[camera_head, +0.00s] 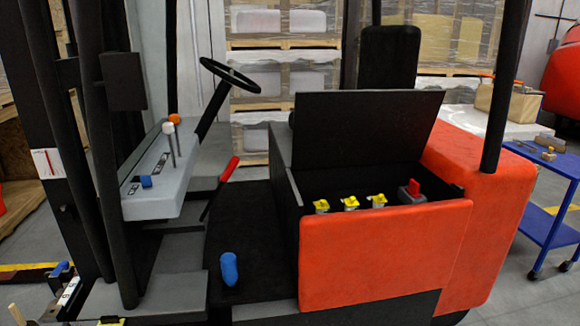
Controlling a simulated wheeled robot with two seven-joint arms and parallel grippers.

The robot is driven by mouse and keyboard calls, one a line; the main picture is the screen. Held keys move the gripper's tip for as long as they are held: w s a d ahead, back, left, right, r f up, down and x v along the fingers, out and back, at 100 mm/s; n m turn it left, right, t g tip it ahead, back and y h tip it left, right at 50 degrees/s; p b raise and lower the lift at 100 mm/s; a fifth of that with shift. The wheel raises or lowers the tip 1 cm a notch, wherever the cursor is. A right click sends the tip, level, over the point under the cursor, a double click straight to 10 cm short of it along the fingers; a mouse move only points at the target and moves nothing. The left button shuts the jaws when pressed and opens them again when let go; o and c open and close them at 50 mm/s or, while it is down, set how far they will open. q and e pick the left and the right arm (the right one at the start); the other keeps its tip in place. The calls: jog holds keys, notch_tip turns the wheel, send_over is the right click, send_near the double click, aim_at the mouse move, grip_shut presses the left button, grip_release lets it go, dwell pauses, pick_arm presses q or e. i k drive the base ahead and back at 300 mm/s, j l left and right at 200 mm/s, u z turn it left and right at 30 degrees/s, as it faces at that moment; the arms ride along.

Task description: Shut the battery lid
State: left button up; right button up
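The black battery lid (365,130) stands raised, tilted up at the back of the open battery compartment (340,188) of a forklift. Inside the compartment, several yellow-topped caps (350,203) and a grey connector with a red top (411,192) show above the orange front wall (385,255). The lid's hinge line is hard to make out. Neither of my grippers shows in the head view, so nothing is seen touching the lid.
The seat back (390,57) rises behind the lid. A dark post (507,90) stands at the right, beside the orange rear body (485,165). The steering wheel (230,75) and a red-handled lever (222,185) are to the left. A blue cart (550,228) stands at far right.

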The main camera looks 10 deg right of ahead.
aim_at(332, 128)
jog(key=i+l+z, duration=0.2)
jog(key=i+l, duration=0.25)
jog(key=i+l+z, duration=0.2)
jog(key=i+l, duration=0.15)
jog(key=i, duration=0.15)
jog(key=i+l+z, duration=0.2)
jog(key=i, duration=0.35)
